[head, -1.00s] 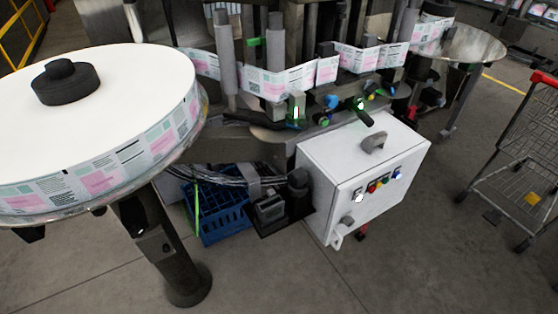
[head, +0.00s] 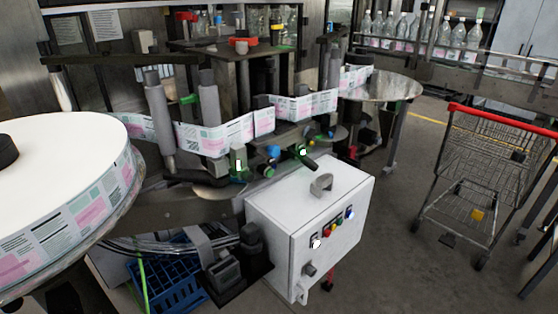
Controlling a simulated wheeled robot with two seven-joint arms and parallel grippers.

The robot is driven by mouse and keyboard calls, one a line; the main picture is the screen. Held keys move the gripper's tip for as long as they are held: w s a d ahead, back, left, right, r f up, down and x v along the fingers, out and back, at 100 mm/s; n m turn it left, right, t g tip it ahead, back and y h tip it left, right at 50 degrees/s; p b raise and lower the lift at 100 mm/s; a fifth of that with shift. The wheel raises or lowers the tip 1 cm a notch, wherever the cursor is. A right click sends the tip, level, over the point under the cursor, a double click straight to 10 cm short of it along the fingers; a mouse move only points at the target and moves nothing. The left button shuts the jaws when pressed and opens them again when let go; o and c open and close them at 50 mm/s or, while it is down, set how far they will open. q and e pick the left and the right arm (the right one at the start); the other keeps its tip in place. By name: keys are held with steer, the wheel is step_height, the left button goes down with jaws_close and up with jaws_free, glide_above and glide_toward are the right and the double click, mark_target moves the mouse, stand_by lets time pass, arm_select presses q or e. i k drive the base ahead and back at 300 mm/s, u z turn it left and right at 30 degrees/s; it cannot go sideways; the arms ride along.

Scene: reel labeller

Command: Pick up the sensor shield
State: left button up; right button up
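A small grey curved piece (head: 321,184), which looks like the sensor shield, lies on top of the white control box (head: 268,205). Its rounded side shows, and nothing covers it. The labelling machine stands behind the box, with sensors bearing green lights (head: 303,152) just above and behind the piece. Neither of my grippers is in view.
A large label reel (head: 60,150) stands at the left. A blue crate (head: 172,285) and a dark motor unit (head: 225,270) sit left of the box. A shopping cart (head: 490,165) stands at the right. Floor between box and cart is clear.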

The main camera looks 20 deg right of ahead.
mark_target(326, 180)
steer(key=k, duration=0.45)
steer(key=z, duration=0.5)
steer(key=i, duration=1.05)
steer(key=u, duration=0.4)
